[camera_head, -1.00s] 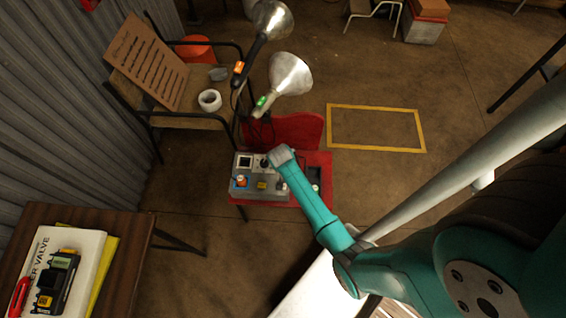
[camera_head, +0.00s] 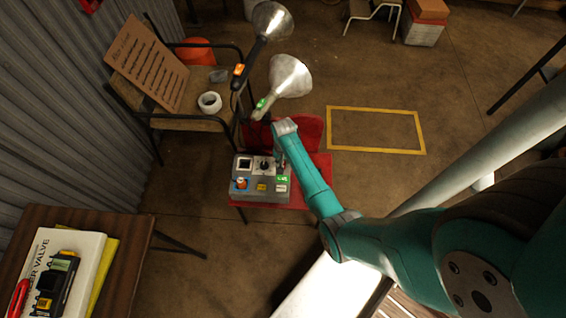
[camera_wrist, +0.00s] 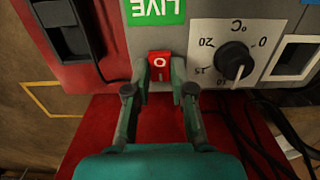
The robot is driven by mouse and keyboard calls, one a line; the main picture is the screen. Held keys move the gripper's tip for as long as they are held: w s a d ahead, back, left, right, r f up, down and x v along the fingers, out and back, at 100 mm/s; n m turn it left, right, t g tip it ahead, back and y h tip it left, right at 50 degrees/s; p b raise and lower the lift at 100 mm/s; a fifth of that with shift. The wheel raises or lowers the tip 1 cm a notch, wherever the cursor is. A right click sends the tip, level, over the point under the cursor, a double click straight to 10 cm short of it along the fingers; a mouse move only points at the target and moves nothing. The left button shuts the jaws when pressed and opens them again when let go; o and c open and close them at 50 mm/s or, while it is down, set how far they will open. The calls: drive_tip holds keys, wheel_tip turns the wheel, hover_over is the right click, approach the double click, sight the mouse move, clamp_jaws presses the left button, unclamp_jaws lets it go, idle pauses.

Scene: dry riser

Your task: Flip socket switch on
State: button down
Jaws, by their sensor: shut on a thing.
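The socket switch (camera_wrist: 160,67) is a small red rocker with white marks. In the wrist view it sits on the grey control box (camera_wrist: 272,75), directly beside a green LIVE sign (camera_wrist: 155,12). My gripper (camera_wrist: 161,72) has one finger on each side of the rocker and is shut on it. The fingers partly cover the switch's sides. In the head view the control box (camera_head: 241,191) rests on a red chair, and my gripper (camera_head: 281,160) is at its right part, below my wrist. The LIVE sign shows green there (camera_head: 283,180). The switch is too small to make out.
A temperature dial (camera_wrist: 235,60) is close to the right of my gripper in the wrist view, with dark cables (camera_wrist: 265,135) below it. A black socket slot (camera_wrist: 68,35) is at the left. Two lamps (camera_head: 290,75) stand behind the box.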

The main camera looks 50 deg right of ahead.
drive_tip(key=c, duration=1)
unclamp_jaws()
wheel_tip(320, 180, up, 12)
